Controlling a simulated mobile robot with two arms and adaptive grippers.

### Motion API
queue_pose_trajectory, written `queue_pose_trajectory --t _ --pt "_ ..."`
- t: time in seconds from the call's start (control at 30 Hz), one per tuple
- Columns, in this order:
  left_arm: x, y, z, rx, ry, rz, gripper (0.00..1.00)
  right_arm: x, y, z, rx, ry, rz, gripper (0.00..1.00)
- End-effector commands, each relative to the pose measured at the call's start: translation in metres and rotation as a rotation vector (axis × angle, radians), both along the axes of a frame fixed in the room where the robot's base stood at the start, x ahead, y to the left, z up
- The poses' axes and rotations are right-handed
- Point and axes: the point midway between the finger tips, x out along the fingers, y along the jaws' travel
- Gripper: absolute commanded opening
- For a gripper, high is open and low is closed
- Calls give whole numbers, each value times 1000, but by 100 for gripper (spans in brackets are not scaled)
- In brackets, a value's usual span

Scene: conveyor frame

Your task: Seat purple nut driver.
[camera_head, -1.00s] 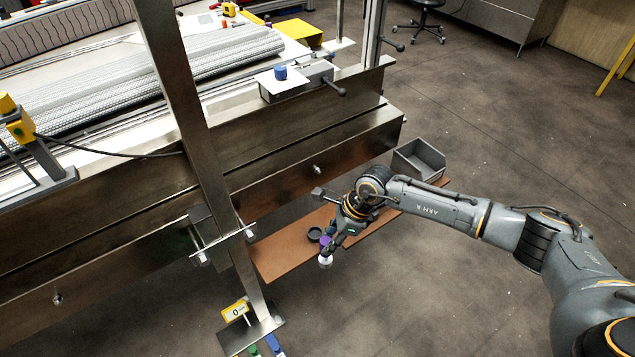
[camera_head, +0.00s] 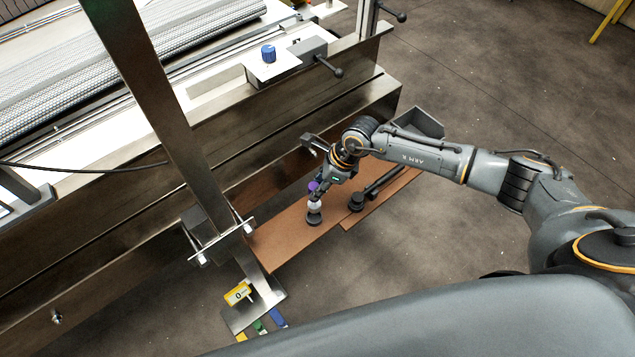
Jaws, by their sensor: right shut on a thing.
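My right gripper (camera_head: 319,190) is shut on the purple nut driver (camera_head: 313,186) above the brown shelf. The driver's purple part shows at the fingers, and a pale rounded part (camera_head: 315,205) shows below it. A black round holder (camera_head: 313,220) stands on the shelf directly below the pale part. The driver looks roughly upright and in line with the holder. I cannot tell whether it touches the holder or sits in it. The fingers hide part of the driver. My left gripper is not in view.
The brown shelf (camera_head: 285,238) runs along the conveyor frame. A dark bar with a round base (camera_head: 357,203) lies right of the holder. A grey bin (camera_head: 418,122) stands behind my arm. A steel post (camera_head: 150,100) rises at left. A blue knob (camera_head: 268,53) sits on the frame.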

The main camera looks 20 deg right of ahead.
Motion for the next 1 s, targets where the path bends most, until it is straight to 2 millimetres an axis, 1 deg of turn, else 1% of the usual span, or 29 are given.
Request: queue_pose_trajectory --t 0.17,0.5,0.6,0.73,1.0 --pt "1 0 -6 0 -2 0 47 0 0 -8 1 -1 0 0" --pt "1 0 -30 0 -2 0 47 1 0 -39 0 -1 0 0" --pt "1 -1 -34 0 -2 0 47 1 0 -45 1 -1 0 0" --pt "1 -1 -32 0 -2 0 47 1 0 -43 1 -1 0 0" --pt "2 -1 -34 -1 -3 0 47 1 1 -43 7 -5 -1 0"
